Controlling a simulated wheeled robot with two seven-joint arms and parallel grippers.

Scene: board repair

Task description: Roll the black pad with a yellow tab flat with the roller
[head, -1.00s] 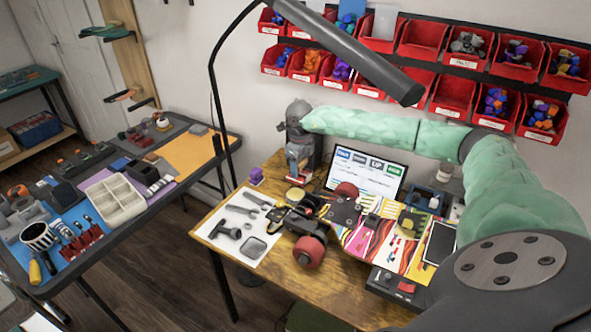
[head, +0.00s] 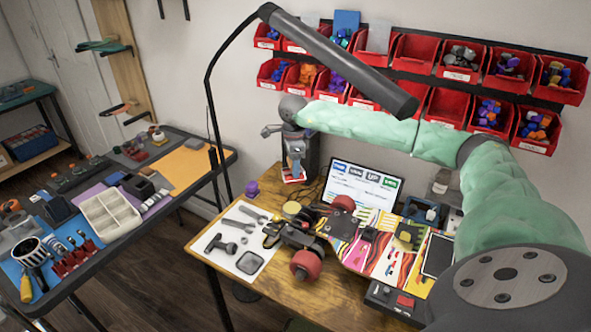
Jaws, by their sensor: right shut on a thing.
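The black pad with a yellow tab (head: 404,241) appears to be the small dark piece with yellow on the patterned skateboard deck (head: 352,259). Whether it lies flat is too small to tell. My right arm reaches across behind the deck to the back left of the table. My left gripper is not in view.
A white mat (head: 222,262) with tools lies at the left. A black lamp (head: 345,62) hangs above. Red bins (head: 461,73) line the wall.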

